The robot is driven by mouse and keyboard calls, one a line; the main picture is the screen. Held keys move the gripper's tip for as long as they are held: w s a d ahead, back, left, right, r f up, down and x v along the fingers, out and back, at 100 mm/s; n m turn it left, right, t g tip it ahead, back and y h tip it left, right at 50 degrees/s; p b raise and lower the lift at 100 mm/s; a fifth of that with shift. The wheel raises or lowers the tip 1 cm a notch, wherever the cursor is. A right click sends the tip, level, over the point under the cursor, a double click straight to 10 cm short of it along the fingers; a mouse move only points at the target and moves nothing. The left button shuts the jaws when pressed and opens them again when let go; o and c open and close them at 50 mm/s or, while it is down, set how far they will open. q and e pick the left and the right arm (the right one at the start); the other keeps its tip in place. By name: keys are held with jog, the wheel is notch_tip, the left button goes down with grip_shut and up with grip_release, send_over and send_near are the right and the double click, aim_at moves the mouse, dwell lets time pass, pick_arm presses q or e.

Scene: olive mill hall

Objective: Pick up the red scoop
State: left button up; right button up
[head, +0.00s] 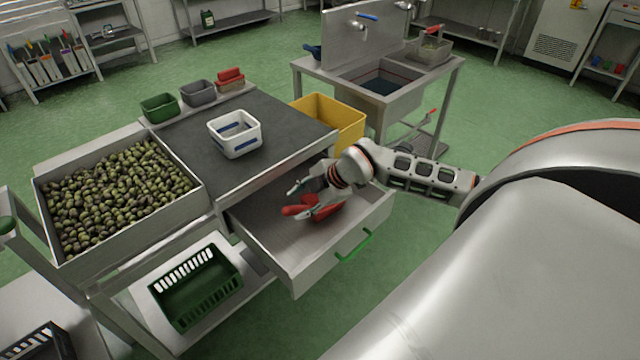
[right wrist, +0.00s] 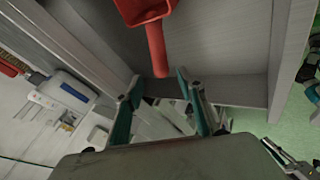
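The red scoop (head: 328,209) lies in the open drawer (head: 272,237) under the dark-topped bench. My right gripper (head: 298,200) reaches into the drawer from the right, at the scoop, and partly covers it. In the right wrist view, the gripper (right wrist: 158,80) is open, its two teal-padded fingers apart. The scoop's handle end (right wrist: 157,55) lies between or just beyond the fingertips; I see no clear contact. The scoop's bowl is at the top edge, partly cut off.
The drawer has a green handle (head: 354,245) and raised walls around the scoop. A white bin (head: 236,147) stands on the bench top (head: 180,128). An olive tray (head: 197,205) is at left, a yellow crate (head: 350,125) behind. Green floor is free right of the drawer.

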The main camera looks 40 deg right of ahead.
aim_at(296, 209)
jog(key=shift+m+h, duration=0.3)
jog(key=shift+h, duration=0.2)
jog(key=x, duration=0.2)
jog(key=d+x, duration=0.1)
jog(key=x, duration=0.4)
jog(key=shift+s+d+f, duration=0.1)
jog(key=shift+d+f, duration=0.15)
jog(key=shift+f, duration=0.4)
jog(key=shift+c, duration=0.3)
grip_shut()
